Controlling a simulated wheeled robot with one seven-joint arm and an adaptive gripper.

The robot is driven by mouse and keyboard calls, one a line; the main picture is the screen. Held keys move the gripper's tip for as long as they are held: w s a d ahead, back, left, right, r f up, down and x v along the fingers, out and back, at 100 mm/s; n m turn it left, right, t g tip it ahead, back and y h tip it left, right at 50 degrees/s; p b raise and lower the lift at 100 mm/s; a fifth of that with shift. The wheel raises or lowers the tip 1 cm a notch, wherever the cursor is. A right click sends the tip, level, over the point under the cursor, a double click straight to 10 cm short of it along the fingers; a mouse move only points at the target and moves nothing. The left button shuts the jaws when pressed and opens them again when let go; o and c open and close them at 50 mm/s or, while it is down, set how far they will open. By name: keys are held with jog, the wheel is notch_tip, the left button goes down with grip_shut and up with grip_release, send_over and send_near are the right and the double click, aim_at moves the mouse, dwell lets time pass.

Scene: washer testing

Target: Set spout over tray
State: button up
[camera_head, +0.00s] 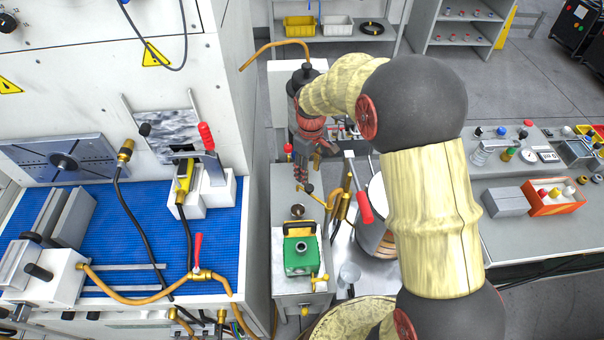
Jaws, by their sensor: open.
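My gripper (313,168) hangs fingers-down above the narrow bench in the middle, open, with nothing seen between its fingers. Brass pipes (343,203) stand just right of and below my gripper; I cannot tell which of these pipes is the spout. A flat silver surface (345,262), perhaps the tray, lies beside the green pump (301,254); my arm and a steel pot hide part of it.
A clear cup (349,273) sits on the silver surface. The white machine with a blue mat (150,240) borders the left. A parts bench (530,215) is at right.

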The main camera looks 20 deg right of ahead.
aim_at(309, 187)
notch_tip(309, 187, down, 7)
jog(key=shift+f+b, duration=0.2)
jog(key=shift+b, duration=0.4)
jog(key=shift+s, duration=0.1)
jog(key=shift+c, duration=0.2)
grip_shut()
dwell(0.5)
